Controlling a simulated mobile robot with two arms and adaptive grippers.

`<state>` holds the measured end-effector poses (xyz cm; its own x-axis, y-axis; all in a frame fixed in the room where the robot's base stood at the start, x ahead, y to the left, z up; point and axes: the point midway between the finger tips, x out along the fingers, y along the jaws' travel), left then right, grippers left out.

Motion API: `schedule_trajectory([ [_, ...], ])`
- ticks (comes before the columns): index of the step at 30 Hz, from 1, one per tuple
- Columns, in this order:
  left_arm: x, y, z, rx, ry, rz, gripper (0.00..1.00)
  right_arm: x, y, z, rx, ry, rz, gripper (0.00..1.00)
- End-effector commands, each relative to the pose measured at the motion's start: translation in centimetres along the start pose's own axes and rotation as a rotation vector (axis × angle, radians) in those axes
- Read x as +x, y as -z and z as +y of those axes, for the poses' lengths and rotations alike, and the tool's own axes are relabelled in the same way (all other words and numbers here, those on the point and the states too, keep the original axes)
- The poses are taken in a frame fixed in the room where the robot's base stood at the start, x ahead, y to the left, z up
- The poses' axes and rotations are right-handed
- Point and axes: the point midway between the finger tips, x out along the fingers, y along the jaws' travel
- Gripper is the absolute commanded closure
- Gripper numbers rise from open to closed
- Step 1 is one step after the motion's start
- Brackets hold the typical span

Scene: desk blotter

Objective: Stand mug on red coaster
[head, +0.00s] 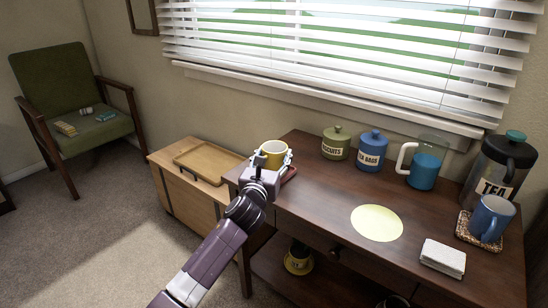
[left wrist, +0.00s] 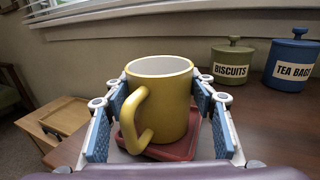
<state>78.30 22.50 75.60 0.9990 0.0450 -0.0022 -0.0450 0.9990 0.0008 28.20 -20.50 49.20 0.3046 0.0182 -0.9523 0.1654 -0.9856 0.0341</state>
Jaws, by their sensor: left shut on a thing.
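The yellow mug (head: 275,151) is upright at the left end of the dark wooden desk. My left gripper (head: 272,161) is shut on it. In the left wrist view the mug (left wrist: 172,105) is between the blue finger pads, its handle facing the camera and to the left. The red coaster (left wrist: 186,147) is directly under the mug and shows around its base. I cannot tell for sure whether the base touches it. In the head view only an edge of the red coaster (head: 291,173) shows beside the gripper. My right gripper is not in view.
A green biscuits jar (head: 336,142), a blue tea bags jar (head: 371,150) and a blue-filled pitcher (head: 424,165) stand along the back. A pale yellow disc (head: 377,223), white block (head: 443,257) and blue mug (head: 490,217) are further right. A low cabinet with a tray (head: 207,160) is left.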

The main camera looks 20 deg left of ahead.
Motion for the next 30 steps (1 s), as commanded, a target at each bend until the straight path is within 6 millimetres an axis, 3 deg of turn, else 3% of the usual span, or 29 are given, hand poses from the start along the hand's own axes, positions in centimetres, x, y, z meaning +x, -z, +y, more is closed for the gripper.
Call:
schedule_trajectory([
  [6, 0.0, 0.2, 0.0, 0.001, 0.001, -0.003, 0.81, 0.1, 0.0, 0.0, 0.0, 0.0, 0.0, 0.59],
  [7, 0.0, 0.2, 0.0, 0.0, 0.0, 0.0, 0.46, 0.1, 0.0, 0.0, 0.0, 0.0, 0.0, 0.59],
  [11, 0.0, 0.2, 0.0, 0.0, 0.0, 0.0, 0.31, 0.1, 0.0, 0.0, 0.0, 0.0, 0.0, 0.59],
  [22, -0.2, -0.1, 0.0, 0.0, 0.0, 0.0, 0.31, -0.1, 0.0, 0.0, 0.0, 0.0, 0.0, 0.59],
  [30, -4.7, -0.2, 0.0, 0.002, 0.002, 0.001, 0.31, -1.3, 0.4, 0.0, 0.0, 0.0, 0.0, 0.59],
])
